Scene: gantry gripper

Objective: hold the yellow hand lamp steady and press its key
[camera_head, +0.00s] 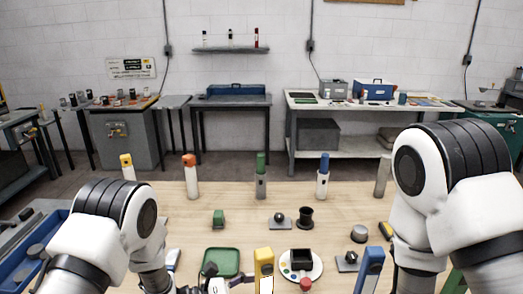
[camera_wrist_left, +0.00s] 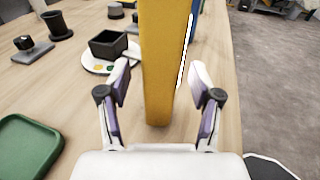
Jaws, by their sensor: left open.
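The yellow hand lamp (camera_head: 264,262) stands upright at the near edge of the table in the head view. In the left wrist view the yellow lamp (camera_wrist_left: 165,60) is a tall body with a pale strip along its right side. My left gripper (camera_head: 230,276) is just left of the lamp. In the left wrist view my left gripper (camera_wrist_left: 160,80) is open, its fingers on either side of the lamp with gaps showing. I cannot make out the lamp's key. My right arm shows at the right of the head view, but its gripper does not.
A blue lamp (camera_head: 371,268) stands to the right. A green tray (camera_head: 222,262) lies left of the yellow lamp; a white round plate (camera_head: 314,269) with a black box (camera_head: 301,258) lies right. Several lamps line the table's far side. The middle left tabletop is fairly clear.

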